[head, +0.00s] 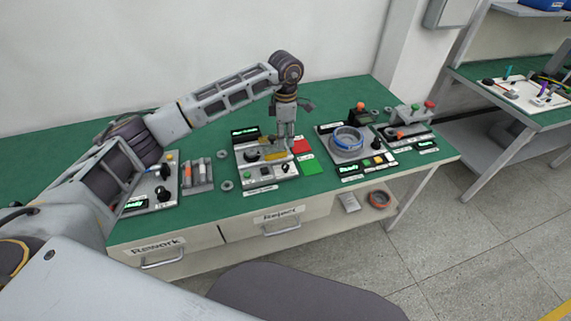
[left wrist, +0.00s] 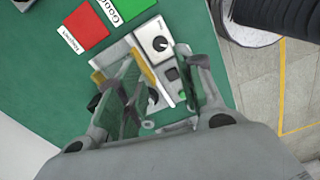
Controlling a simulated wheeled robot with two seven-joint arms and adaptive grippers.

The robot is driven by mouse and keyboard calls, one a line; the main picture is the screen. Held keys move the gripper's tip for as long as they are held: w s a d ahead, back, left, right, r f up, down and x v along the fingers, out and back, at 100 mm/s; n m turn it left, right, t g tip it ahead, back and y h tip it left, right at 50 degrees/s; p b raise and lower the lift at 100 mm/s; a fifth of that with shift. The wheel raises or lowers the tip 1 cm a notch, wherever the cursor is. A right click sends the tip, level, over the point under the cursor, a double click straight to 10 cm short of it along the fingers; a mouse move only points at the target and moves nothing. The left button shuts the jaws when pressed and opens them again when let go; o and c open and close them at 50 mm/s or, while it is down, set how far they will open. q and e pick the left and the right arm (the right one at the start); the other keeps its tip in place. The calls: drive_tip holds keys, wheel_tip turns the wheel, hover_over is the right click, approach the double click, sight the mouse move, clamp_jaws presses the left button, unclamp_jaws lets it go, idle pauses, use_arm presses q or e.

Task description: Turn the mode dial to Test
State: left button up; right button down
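A grey panel device (head: 246,172) stands in the middle of the green table, with a yellow-brass part (head: 271,155) across it. A small dark-pointered dial (head: 284,168) is at its front right; it shows in the left wrist view as a black pointer on a white face (left wrist: 160,44). I cannot read its markings. My left gripper (head: 286,136) points down over the device, close to the brass part. In the left wrist view, its fingers (left wrist: 158,72) are apart, with part of the panel and a black knob seen between them. Contact cannot be told. My right gripper is not in view.
A red card (head: 301,146) and a green card (head: 313,166) lie right of the device. A station with a blue ring (head: 347,138) stands farther right. A panel with levers (head: 163,194) is at the left. Drawers marked Rework and Reject (head: 279,215) are below.

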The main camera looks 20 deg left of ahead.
sight(285, 166)
use_arm(q)
drive_tip(key=shift+f, duration=0.15)
